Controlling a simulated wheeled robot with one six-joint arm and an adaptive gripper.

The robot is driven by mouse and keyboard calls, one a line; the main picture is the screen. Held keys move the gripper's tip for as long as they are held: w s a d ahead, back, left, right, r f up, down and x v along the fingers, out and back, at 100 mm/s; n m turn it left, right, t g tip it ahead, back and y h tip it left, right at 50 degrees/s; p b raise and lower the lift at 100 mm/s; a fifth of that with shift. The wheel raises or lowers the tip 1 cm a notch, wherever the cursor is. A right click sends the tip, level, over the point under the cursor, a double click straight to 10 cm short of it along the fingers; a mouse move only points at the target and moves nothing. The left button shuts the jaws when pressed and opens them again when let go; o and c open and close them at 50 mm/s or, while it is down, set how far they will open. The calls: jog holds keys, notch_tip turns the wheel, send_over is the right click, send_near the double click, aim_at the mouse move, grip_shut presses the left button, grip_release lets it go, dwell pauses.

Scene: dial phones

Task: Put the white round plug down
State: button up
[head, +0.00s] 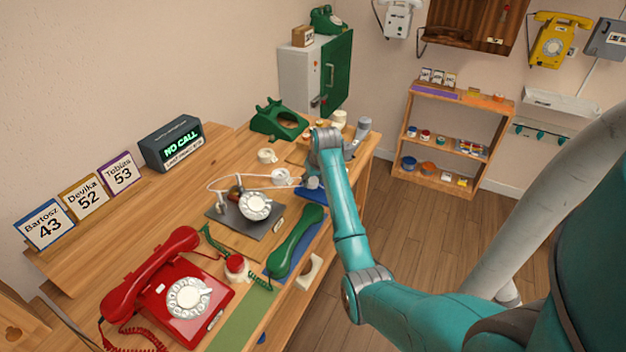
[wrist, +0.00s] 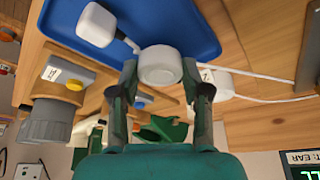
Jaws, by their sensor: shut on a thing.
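In the wrist view, the white round plug (wrist: 160,68) sits between the two fingertips of my gripper (wrist: 160,76), which is shut on it. The plug is in front of the near edge of a blue tray (wrist: 185,25); I cannot tell whether it touches the tray. A white squarish plug (wrist: 97,24) with a dark stem lies on the tray.
A white round piece (wrist: 215,82) with white cables is close beside the fingers. A grey dial unit (head: 255,205), green handset (head: 297,242) and red phone (head: 185,295) crowd the bench (head: 130,220). A grey cylinder (wrist: 48,122) stands near the gripper in the wrist view.

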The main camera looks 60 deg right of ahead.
jog(key=shift+f, duration=0.1)
jog(key=o, duration=1.1)
jog(key=v, duration=1.2)
